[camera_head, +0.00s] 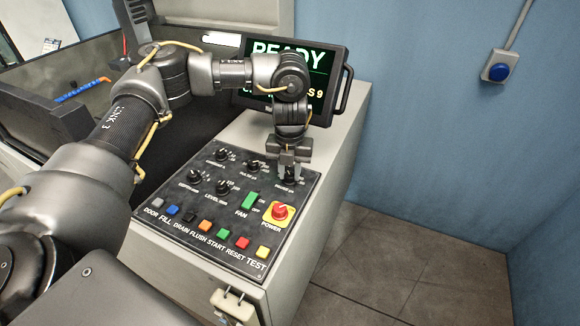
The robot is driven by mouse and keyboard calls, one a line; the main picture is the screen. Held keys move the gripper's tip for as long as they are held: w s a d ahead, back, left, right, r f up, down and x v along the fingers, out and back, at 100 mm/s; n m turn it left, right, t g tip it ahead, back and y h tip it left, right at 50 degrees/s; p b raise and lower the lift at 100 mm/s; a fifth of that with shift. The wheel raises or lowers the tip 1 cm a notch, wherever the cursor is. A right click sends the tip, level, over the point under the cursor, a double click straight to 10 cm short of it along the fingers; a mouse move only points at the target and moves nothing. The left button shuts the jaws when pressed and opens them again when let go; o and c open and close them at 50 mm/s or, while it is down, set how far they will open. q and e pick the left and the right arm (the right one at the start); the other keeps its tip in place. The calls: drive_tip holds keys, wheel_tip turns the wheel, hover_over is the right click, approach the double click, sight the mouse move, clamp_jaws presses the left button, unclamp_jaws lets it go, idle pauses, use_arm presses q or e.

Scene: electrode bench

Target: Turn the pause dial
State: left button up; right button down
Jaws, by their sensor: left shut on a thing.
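The dial that my left gripper is on, the pause dial (291,182), is a black knob at the top right of the dark control panel (192,232). Its small label is too small to read with certainty. My left gripper (290,172) points down over this dial with its fingers shut around it. The fingers hide most of the knob and part of its scale. My right gripper is not in view.
Other black dials, such as one (222,154) at the upper left, stand close by. A green fan switch (250,200), a red power knob (280,212) and a row of coloured buttons lie nearer. A screen (318,62) reading READY stands behind my left gripper.

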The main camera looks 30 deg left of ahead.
use_arm(q)
drive_tip(key=m+p, duration=0.1)
drive_tip(key=m, duration=0.4)
drive_tip(key=shift+m, duration=0.3)
drive_tip(key=m, duration=0.5)
drive_tip(key=shift+p, duration=0.35)
drive_tip(key=m, duration=0.6)
drive_tip(key=shift+m, duration=0.4)
drive_tip(key=m, duration=0.3)
drive_tip(key=shift+b, duration=0.35)
drive_tip(key=shift+m, duration=1.7)
drive_tip(key=o, duration=1)
